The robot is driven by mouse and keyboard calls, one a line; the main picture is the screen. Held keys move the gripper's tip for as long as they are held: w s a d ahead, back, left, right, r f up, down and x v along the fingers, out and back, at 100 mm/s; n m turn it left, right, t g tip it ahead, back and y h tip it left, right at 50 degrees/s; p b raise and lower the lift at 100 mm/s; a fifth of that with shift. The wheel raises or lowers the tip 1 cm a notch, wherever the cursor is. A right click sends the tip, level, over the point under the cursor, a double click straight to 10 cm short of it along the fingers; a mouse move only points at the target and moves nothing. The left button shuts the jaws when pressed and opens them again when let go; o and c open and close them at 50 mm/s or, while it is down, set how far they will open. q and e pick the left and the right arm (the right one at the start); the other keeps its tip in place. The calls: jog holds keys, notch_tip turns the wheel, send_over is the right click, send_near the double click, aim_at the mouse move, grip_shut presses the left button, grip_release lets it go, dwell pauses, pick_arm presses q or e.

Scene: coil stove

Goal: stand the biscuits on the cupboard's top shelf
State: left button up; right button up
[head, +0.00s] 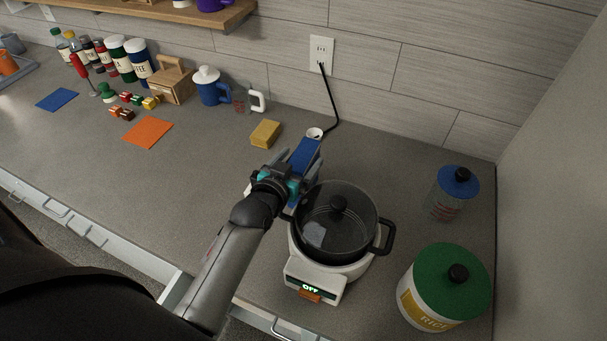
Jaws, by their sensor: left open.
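My left gripper (292,172) reaches in from below, just left of the lidded pot, with its fingers apart. A blue box-like object (305,153) shows at its fingers, partly covered by them; I cannot tell whether it is the biscuits or whether the fingers touch it. No packet clearly marked as biscuits shows. A wooden shelf (185,12) is cut off at the top edge; I cannot tell whether it belongs to the cupboard. My right gripper is not in view.
A dark pot (336,222) stands on a white coil stove (314,281) reading OFF. A rice canister (443,287) and blue-lidded jar (452,194) stand right. A yellow sponge (265,134), blue jug (211,88) and wooden basket (171,82) stand behind.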

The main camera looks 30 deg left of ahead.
pick_arm(q)
jog(key=shift+c, duration=0.2)
grip_shut()
dwell(0.6)
